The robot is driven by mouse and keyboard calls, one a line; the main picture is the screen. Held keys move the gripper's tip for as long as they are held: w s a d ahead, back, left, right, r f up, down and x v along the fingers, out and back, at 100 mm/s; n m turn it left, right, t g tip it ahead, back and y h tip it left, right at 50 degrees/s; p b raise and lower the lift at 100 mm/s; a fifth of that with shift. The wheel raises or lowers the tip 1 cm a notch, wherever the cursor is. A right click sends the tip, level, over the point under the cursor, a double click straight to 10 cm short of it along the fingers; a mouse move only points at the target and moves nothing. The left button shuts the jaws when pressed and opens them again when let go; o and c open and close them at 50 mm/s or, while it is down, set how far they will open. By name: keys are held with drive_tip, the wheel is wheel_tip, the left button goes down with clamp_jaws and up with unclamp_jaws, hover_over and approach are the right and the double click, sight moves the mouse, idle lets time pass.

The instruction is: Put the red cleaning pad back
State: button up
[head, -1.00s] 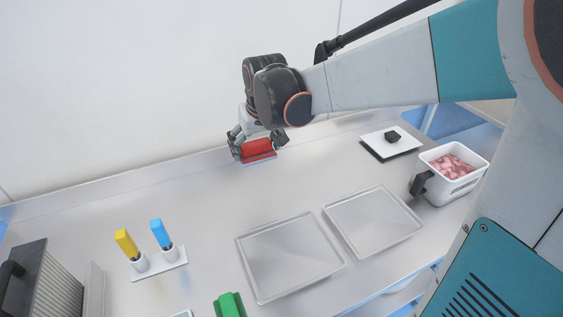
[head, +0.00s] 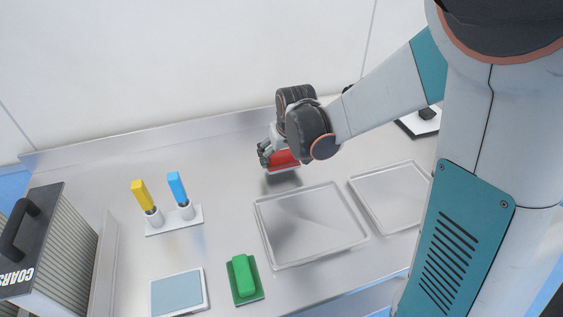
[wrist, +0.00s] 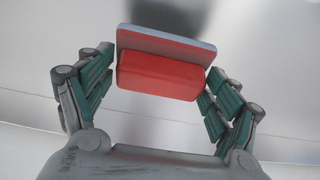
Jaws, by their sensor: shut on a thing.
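The red cleaning pad (head: 284,158) is a red block on a thin flat base with a pale edge. My gripper (head: 279,156) is shut on it near the back of the steel counter. In the wrist view the red pad (wrist: 160,76) sits between the two green-lined fingers (wrist: 158,92), and its base faces away from the palm. A dark shadow lies on the counter below it, and it appears held above the surface. A green pad (head: 242,278) of similar form lies on the counter at the front.
Two shallow metal trays, one in the middle (head: 309,262) and one at right (head: 392,228), lie in front of my gripper. A white stand (head: 174,221) holds yellow and blue handles. A scale-like plate (head: 178,292) and a coarse grater-like box (head: 50,250) are at left.

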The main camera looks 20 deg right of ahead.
drive_tip(key=shift+f+b, duration=0.3)
drive_tip(key=shift+f, duration=0.9)
drive_tip(key=shift+f, duration=0.15)
drive_tip(key=o, duration=0.9)
